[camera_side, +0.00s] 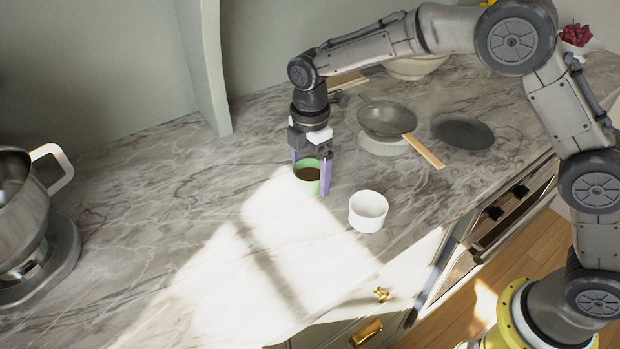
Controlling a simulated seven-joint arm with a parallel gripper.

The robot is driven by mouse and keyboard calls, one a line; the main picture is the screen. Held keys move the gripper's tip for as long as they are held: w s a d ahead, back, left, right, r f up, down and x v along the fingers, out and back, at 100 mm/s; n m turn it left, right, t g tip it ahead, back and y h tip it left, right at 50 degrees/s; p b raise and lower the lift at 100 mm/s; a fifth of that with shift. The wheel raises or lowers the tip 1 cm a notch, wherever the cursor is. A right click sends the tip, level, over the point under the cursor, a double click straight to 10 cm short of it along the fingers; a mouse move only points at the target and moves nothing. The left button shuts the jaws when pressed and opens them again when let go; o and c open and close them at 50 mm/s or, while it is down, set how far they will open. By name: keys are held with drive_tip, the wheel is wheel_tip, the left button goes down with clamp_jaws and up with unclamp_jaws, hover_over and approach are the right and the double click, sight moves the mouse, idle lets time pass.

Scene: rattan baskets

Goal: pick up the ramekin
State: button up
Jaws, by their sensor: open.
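A white ramekin (367,212) stands upright on the marble counter, in the sunlit part near the front edge. A green cup (307,187) with dark contents stands just behind and left of it. My gripper (311,177) points down with its two purple fingers apart, one on each side of the green cup in this view. I cannot tell whether the fingers touch the cup. The ramekin is to the right of and nearer the camera than my gripper, apart from it.
A frying pan with a wooden handle (424,151) sits on the cooktop behind right. A stand mixer with a metal bowl (22,207) stands at far left. A pale bowl (416,67) and red fruit (575,35) are at the back. The left middle of the counter (140,210) is clear.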

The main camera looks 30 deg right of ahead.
drive_tip(key=shift+c, duration=0.2)
drive_tip(key=c, duration=1.2)
drive_tip(key=shift+r, duration=0.2)
